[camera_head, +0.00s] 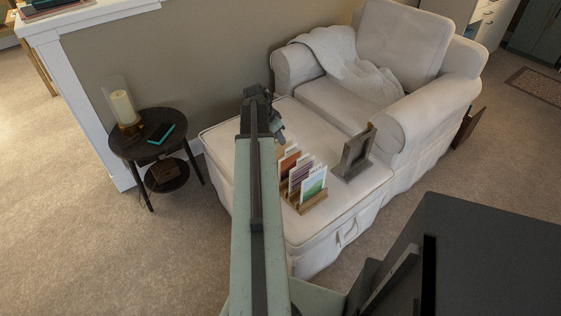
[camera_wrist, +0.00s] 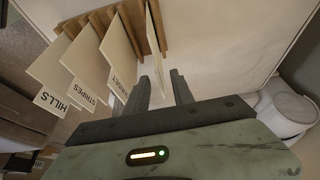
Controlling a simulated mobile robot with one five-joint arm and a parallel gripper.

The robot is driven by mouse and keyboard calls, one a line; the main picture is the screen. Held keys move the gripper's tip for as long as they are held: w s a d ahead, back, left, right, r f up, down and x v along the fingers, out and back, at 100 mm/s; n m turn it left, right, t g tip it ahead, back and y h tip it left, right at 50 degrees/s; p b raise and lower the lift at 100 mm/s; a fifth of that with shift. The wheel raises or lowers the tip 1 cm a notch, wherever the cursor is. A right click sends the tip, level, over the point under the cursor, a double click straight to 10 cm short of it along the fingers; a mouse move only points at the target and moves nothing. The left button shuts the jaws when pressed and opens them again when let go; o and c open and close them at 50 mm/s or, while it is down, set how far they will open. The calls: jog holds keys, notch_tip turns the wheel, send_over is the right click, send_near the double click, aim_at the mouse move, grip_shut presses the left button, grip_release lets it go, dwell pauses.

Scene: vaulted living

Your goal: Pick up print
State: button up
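Several prints stand upright in a wooden rack (camera_head: 312,203) on the white ottoman. The wrist view shows the rack (camera_wrist: 98,20) and cards labelled HILLS (camera_wrist: 58,72), STRIPES (camera_wrist: 88,62) and one partly readable label ending in "SET" (camera_wrist: 120,58). Another card (camera_wrist: 155,45) is seen nearly edge-on. My gripper (camera_wrist: 163,90) is open, its fingers apart on either side of that card's near edge. Contact cannot be told. My arm hides part of the rack in the head view.
A dark picture frame (camera_head: 355,153) stands on the ottoman (camera_head: 305,235) right of the rack. A white armchair (camera_head: 400,45) with a throw adjoins it. A round black side table (camera_head: 125,143) with a candle stands left. Carpet is open at the left.

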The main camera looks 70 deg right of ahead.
jog(key=b, duration=0.5)
send_over(280, 155)
jog(key=d, duration=0.1)
jog(key=f, duration=0.5)
jog(key=shift+s+d, duration=0.15)
jog(key=shift+s, duration=0.1)
jog(key=shift+r, duration=0.2)
grip_shut()
